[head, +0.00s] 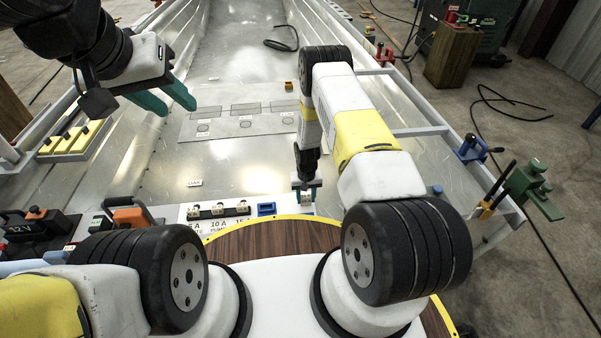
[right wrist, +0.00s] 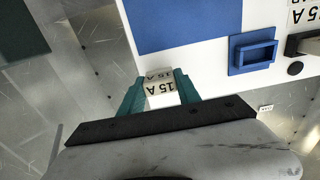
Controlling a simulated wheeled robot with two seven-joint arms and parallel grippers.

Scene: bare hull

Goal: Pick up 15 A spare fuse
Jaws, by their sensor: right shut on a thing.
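The 15 A spare fuse (right wrist: 160,88) is a small pale block with "15 A" labels, seen in the right wrist view between the teal fingertips. My right gripper (right wrist: 160,92) is shut on it, near the edge of the white fuse panel (right wrist: 195,70). In the head view my right gripper (head: 306,190) points down at the panel's right end, with the fuse (head: 307,199) small between its fingers. I cannot tell whether the fuse touches a surface below. My left gripper (head: 168,98) is open and empty, high over the hull at the upper left.
A blue holder (head: 266,209) and several fuse positions sit on the labelled panel (head: 190,225) left of my right gripper. A marked plate (head: 240,122) lies on the hull floor. The hull's middle is clear.

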